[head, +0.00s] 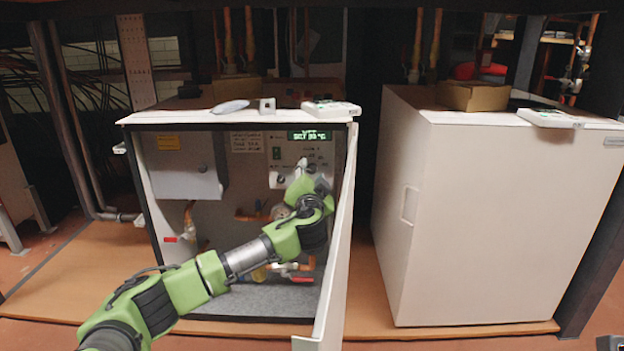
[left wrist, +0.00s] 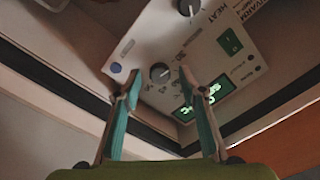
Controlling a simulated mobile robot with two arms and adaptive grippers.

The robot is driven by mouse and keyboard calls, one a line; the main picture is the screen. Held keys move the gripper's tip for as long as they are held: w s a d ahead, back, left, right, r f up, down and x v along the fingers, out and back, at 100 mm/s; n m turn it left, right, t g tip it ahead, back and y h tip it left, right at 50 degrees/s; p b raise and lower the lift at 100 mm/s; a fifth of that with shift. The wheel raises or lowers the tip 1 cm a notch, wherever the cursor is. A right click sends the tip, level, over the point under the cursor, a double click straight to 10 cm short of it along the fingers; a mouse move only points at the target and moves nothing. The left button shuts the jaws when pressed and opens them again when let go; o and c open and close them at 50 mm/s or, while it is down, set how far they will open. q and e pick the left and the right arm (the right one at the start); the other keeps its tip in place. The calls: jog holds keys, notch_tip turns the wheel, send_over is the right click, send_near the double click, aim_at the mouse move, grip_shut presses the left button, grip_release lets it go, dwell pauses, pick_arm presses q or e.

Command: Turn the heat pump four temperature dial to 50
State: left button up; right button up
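The open heat pump (head: 240,118) stands left of centre, its interior showing. Its control panel (head: 291,152) has a lit green display (head: 309,135); its text is too small to read surely. In the left wrist view the panel carries a dark dial (left wrist: 160,72) with a pale pointer mark and a second dial (left wrist: 189,8) above. My left gripper (head: 302,172) is at the panel. In the left wrist view its fingers (left wrist: 158,76) are apart, with the first dial between their tips; I cannot tell whether they touch it.
The opened door (head: 338,240) stands just right of my left arm. A closed white heat pump (head: 490,210) stands to the right. Pipes and a red-handled valve (head: 300,280) are below the panel. A grey box (head: 182,170) is inside at left.

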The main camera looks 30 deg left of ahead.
pick_arm(q)
jog(key=shift+w+a, duration=0.15)
jog(key=shift+w, duration=0.2)
